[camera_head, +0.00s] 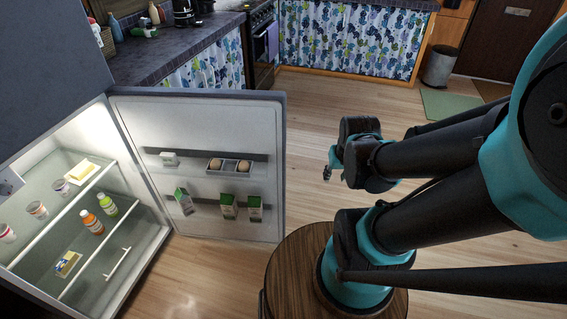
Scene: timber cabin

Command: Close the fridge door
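The fridge (50,65) stands at the left with its interior lit. Its door (215,118) is wide open, with its inner side facing me. Door shelves hold a tray of eggs (229,166) and several green-and-white cartons (228,206). The fridge shelves hold cups, an orange bottle (91,222), a green bottle (107,204) and butter (81,170). My gripper (327,174) is right of the door's free edge, apart from it. Only a small part of its end shows past my arm, so its fingers cannot be made out.
A dark counter (165,52) with floral curtains runs behind the door to a stove (262,45). A bin (438,66) and green mat (450,104) lie farther back right. Wooden floor (305,115) between the door and my arm is clear.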

